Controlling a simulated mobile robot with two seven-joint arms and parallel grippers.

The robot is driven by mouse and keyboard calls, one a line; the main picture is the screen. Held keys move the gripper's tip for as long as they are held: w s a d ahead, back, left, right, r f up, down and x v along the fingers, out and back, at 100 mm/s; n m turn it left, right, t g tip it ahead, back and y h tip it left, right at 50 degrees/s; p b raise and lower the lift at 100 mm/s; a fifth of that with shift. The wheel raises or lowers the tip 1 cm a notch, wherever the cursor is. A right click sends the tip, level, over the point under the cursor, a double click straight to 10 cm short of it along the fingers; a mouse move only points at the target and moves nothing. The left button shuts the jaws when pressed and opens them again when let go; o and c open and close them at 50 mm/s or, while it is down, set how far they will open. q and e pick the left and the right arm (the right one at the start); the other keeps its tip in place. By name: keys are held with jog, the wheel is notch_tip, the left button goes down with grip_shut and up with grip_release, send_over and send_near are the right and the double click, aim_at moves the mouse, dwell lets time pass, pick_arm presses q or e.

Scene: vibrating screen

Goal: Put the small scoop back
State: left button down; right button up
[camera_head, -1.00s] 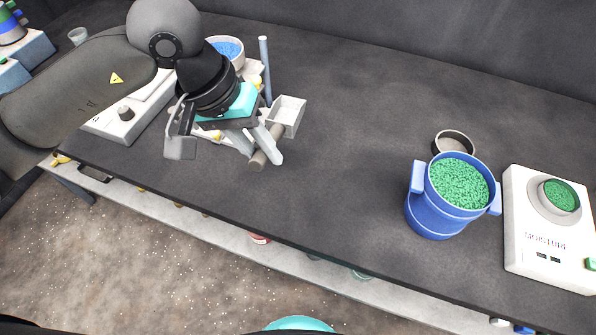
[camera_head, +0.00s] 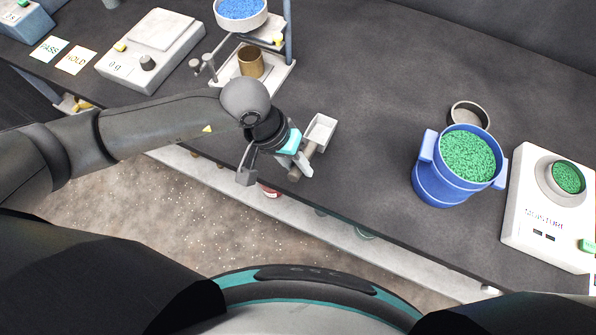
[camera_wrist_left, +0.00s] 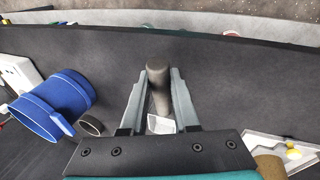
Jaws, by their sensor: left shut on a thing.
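The small scoop has a white box-shaped bowl (camera_head: 321,130) and a grey-brown round handle (camera_wrist_left: 158,88). My left gripper (camera_head: 301,166) is shut on the handle near the table's front edge, with the bowl pointing toward the back. In the left wrist view the handle lies between the two fingers (camera_wrist_left: 158,76), and the bowl (camera_wrist_left: 160,125) shows partly below it. I cannot tell whether the scoop touches the table. My right gripper is not in view.
A blue bucket (camera_head: 430,185) of green pellets stands to the right, with a grey ring-shaped dish (camera_head: 469,113) behind it. A white moisture meter (camera_head: 535,215) is farther right. A stand (camera_head: 275,76) with a brown cup (camera_head: 250,62) and a scale (camera_head: 150,50) are left. The table between scoop and bucket is clear.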

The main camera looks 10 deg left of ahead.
pick_arm(q)
jog(key=shift+f, duration=2.3)
jog(key=shift+f, duration=0.1)
jog(key=shift+f+b, duration=0.1)
jog(key=shift+b, duration=0.25)
jog(key=c, duration=0.7)
grip_release()
jog(key=shift+o, duration=0.2)
jog(key=shift+r+p, duration=0.3)
jog(key=shift+p, duration=0.05)
jog(key=v, duration=1.1)
jog(key=shift+a+r+b, duration=0.15)
jog(key=shift+r+b, duration=0.15)
jog(key=shift+r, duration=0.1)
